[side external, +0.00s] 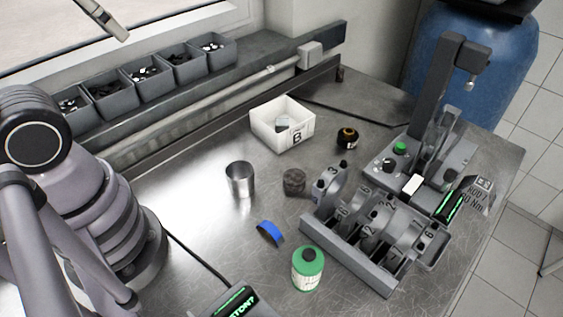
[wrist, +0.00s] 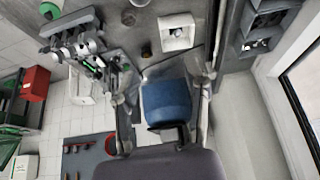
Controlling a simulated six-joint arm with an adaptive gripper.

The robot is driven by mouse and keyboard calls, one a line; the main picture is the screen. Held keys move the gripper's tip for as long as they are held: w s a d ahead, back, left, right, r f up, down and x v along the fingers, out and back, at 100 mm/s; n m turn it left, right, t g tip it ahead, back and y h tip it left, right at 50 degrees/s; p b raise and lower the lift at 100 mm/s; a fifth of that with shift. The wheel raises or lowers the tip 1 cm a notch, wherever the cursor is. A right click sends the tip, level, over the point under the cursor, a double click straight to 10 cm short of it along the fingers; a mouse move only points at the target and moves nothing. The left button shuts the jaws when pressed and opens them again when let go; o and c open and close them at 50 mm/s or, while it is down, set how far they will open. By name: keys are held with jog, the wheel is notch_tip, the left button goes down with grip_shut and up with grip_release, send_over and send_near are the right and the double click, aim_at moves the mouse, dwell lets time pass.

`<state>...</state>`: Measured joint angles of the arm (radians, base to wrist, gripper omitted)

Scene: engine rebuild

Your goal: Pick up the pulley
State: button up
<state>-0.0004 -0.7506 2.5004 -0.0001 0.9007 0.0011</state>
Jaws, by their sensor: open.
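A dark grey round part (side external: 293,182), which looks most like the pulley, sits on the steel bench between a metal cup and the engine block. A smaller black and orange round part (side external: 347,137) stands to the right of the white bin; it shows in the wrist view (wrist: 147,51) as a dark blob. I cannot tell for certain which is the pulley. My gripper (wrist: 166,75) has its fingers spread wide at the sides of the wrist view, open and empty. It points over the bench edge towards the blue drum, away from both parts. The side view does not show its fingers.
A white bin (side external: 283,137) marked B, a metal cup (side external: 239,179), a blue curved piece (side external: 270,232) and a green bottle (side external: 308,270) stand on the bench. The engine block (side external: 355,262) and a grey press stand (side external: 441,90) fill the right. Bare steel lies around the cup.

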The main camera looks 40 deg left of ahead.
dwell(0.3)
jog(key=o, duration=0.8)
jog(key=shift+o, duration=0.2)
